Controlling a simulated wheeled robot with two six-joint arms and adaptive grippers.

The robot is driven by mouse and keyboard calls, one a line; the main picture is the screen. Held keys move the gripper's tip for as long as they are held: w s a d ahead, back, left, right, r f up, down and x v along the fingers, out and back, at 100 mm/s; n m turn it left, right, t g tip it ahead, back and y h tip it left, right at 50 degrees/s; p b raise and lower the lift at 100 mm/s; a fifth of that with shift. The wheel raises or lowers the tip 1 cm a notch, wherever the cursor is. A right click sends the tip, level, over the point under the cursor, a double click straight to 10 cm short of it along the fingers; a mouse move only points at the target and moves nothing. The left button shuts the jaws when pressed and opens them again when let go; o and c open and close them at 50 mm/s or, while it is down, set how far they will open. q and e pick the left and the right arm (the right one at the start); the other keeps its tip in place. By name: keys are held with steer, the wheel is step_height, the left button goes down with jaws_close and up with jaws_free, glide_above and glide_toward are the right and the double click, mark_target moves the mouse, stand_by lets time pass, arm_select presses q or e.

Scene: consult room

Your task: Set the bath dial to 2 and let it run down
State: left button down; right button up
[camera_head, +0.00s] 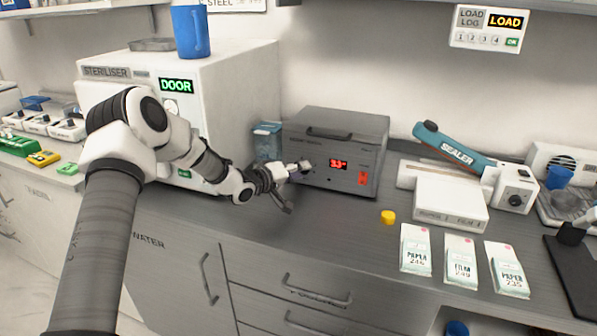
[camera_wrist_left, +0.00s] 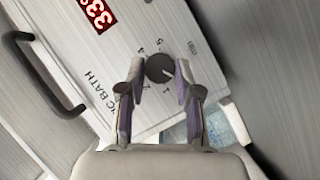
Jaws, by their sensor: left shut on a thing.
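The bath is a grey box (camera_head: 340,124) with a lid handle and a red display (camera_head: 339,164) that starts with 33. Its dial (camera_wrist_left: 160,68) is a small dark round knob with printed numbers around it, of which 1, 2, 4 and 5 show in the left wrist view. My left gripper (camera_head: 304,166) is at the left part of the bath's front and hides the dial in the head view. In the left wrist view its fingers (camera_wrist_left: 155,76) are shut on the dial, one on each side. I cannot tell which number the dial points to. My right gripper is not in view.
A white steriliser (camera_head: 240,85) stands left of the bath, with a blue cup (camera_head: 190,32) on top. A sealer (camera_head: 455,143), a yellow cap (camera_head: 388,217) and several paper and film packs (camera_head: 461,262) are to the right. The counter before the bath is clear.

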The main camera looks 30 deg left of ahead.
arm_select(q)
steer(key=m+p, duration=0.1)
steer(key=m+g+y+p, duration=0.1)
steer(key=shift+d+r+m+y+p, duration=0.15)
steer(key=shift+r+m+y+p, duration=0.15)
steer(key=shift+r+m+p, duration=0.1)
steer(key=m+g+y+p, duration=0.1)
steer(key=m+p, duration=0.1)
steer(key=shift+w+d+r+y+p, duration=0.1)
steer(key=shift+d+y+p, duration=0.05)
steer(key=shift+y+p, duration=0.2)
steer(key=m+y+p, duration=0.1)
steer(key=p, duration=0.1)
steer(key=m+g+y+p, duration=0.1)
steer(key=p, duration=0.1)
steer(key=m+y+p, duration=0.1)
steer(key=m+p, duration=0.1)
steer(key=shift+d+p, duration=0.25)
steer(key=shift+p, duration=0.1)
steer(key=shift+w+d+m+g+y+p, duration=0.1)
steer(key=shift+m+g+y+p, duration=0.2)
steer(key=shift+m+y+p, duration=0.65)
steer(key=shift+f+m+y+p, duration=0.2)
steer(key=shift+m+y+p, duration=0.3)
steer(key=shift+m+y, duration=0.25)
